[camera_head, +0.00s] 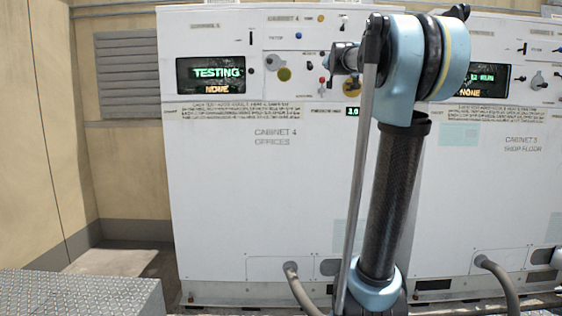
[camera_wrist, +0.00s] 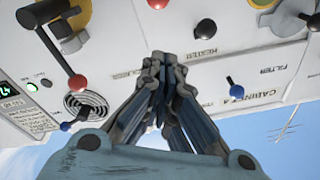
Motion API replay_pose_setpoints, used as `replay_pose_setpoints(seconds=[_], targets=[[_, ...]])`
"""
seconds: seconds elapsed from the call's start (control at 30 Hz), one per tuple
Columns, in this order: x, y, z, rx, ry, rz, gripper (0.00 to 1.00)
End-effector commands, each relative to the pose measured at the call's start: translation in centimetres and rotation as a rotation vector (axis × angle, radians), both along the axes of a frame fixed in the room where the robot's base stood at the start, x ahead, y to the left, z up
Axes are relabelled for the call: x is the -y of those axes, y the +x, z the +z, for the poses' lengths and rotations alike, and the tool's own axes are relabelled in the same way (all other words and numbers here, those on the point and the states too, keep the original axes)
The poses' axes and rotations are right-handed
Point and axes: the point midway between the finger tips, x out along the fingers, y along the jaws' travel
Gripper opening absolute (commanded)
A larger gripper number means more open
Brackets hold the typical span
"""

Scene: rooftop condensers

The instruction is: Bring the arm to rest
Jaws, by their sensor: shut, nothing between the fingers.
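My gripper (camera_wrist: 163,65) shows in the wrist view with its fingers together and nothing between them. Its fingertips point at the white control panel of cabinet 4 (camera_wrist: 215,75), which appears upside down there. I cannot tell whether they touch it. In the head view my arm (camera_head: 398,190) rises in front of cabinet 4 (camera_head: 250,200) and bends at a blue joint near the panel's height. The joint and links hide part of the panel, and the fingers cannot be made out clearly there.
Cabinet 4's screen (camera_head: 211,74) reads TESTING, NONE. Cabinet 5 (camera_head: 490,200) stands right. Hoses (camera_head: 300,290) run low. A metal ledge (camera_head: 80,292) is front left.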

Motion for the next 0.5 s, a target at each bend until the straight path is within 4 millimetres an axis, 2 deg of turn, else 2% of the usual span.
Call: replay_pose_setpoints(seconds=[0.03, 0.1, 0.27, 0.5], targets=[[0.0, -1.4, -3.0, -0.065, -0.018, -0.007, 0.0], [0.0, -3.1, -6.9, -0.156, -0.046, -0.015, 0.0], [-0.1, -7.6, -15.8, -0.355, -0.108, -0.017, 0.0], [-0.4, -15.5, -28.4, -0.63, -0.194, 0.009, 0.0]])
